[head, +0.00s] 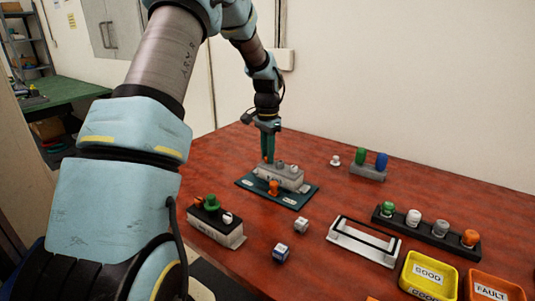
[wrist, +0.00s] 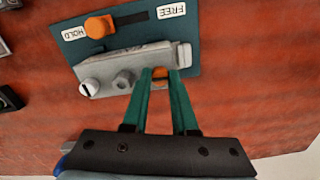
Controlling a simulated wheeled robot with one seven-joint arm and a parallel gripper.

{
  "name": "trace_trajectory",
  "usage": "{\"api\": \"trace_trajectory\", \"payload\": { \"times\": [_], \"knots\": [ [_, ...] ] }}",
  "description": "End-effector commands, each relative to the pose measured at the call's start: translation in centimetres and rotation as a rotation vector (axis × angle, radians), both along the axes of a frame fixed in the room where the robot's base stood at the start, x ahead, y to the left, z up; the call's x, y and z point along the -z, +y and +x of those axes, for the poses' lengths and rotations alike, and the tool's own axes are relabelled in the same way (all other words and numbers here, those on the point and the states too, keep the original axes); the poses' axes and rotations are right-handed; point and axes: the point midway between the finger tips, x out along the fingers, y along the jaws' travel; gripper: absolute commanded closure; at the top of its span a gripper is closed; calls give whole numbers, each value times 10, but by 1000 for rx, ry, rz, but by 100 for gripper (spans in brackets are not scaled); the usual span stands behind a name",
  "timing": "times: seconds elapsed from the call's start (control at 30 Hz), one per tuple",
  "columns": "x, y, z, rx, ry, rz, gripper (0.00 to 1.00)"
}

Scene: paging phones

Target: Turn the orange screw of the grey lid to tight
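The grey lid (head: 280,176) is a block on a teal plate (head: 252,183) on the table. In the wrist view the lid (wrist: 140,62) carries a white screw (wrist: 90,88), a grey screw (wrist: 123,79) and the orange screw (wrist: 159,73) in a row. My gripper (head: 267,157) points down at the lid's far left end. In the wrist view its teal fingertips (wrist: 160,74) stand on both sides of the orange screw, with no clear gap. The fingers partly hide that screw, so its turn cannot be read. An orange slider knob (wrist: 98,27) sits at the HOLD end of the plate's slot.
Another block with knobs (head: 216,222), small cubes (head: 281,252) and a white frame (head: 364,241) lie in front. A dark rack of knobs (head: 427,232) and yellow (head: 430,277) and orange trays (head: 497,289) are at right. A green-and-blue knob stand (head: 368,172) is behind.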

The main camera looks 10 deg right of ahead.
Motion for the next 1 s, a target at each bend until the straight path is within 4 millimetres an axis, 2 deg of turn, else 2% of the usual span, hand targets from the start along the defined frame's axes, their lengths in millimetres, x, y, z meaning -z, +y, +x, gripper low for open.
{"api": "trace_trajectory", "payload": {
  "times": [0.03,0.27,0.57,0.73,1.0],
  "knots": [
    [0,0,0,0,0,0,68],
    [0,0,0,-1,0,0,44],
    [-3,0,1,-1,-1,0,44],
    [-25,0,1,-1,-5,-1,44],
    [-78,0,1,-2,-5,-2,44]
  ]
}}
